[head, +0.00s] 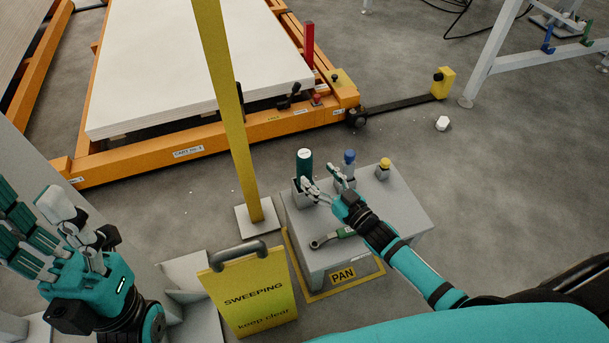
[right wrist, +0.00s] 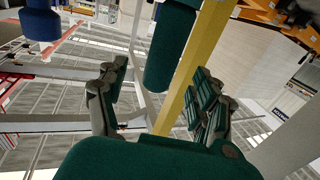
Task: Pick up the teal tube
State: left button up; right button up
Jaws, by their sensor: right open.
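The teal tube (head: 304,163) stands upright in a grey holder on the grey box-shaped stand and has a white top. My right gripper (head: 322,181) is just to the right of the tube, its fingers spread and empty. In the right wrist view, the tube (right wrist: 172,48) shows beyond and between the open fingers (right wrist: 160,85). I cannot tell whether a finger touches it. My left gripper (head: 58,235) is at the lower left, away from the stand, with fingers apart and nothing seen in it.
A blue-topped item (head: 349,158) and a yellow-topped item (head: 383,168) stand right of the tube. A wrench-like tool (head: 332,237) lies on the stand's front. A yellow post (head: 232,110) and yellow sweeping sign (head: 252,290) stand to the left. An orange cart (head: 200,150) is behind.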

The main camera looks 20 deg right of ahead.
aim_at(309, 172)
jog(key=shift+w+a+f, duration=0.1)
jog(key=shift+w+a, duration=0.1)
jog(key=shift+w, duration=0.45)
jog(key=w+b, duration=0.1)
jog(key=w+a, duration=0.1)
jog(key=w+f+b, duration=0.1)
jog(key=shift+a+b, duration=0.25)
jog(key=shift+b, duration=0.1)
jog(key=shift+w+a+r, duration=0.15)
jog(key=shift+w+a, duration=0.05)
jog(key=shift+w, duration=0.35)
jog(key=shift+w+a, duration=0.1)
jog(key=shift+w, duration=0.2)
jog(key=shift+r, duration=0.1)
grip_shut()
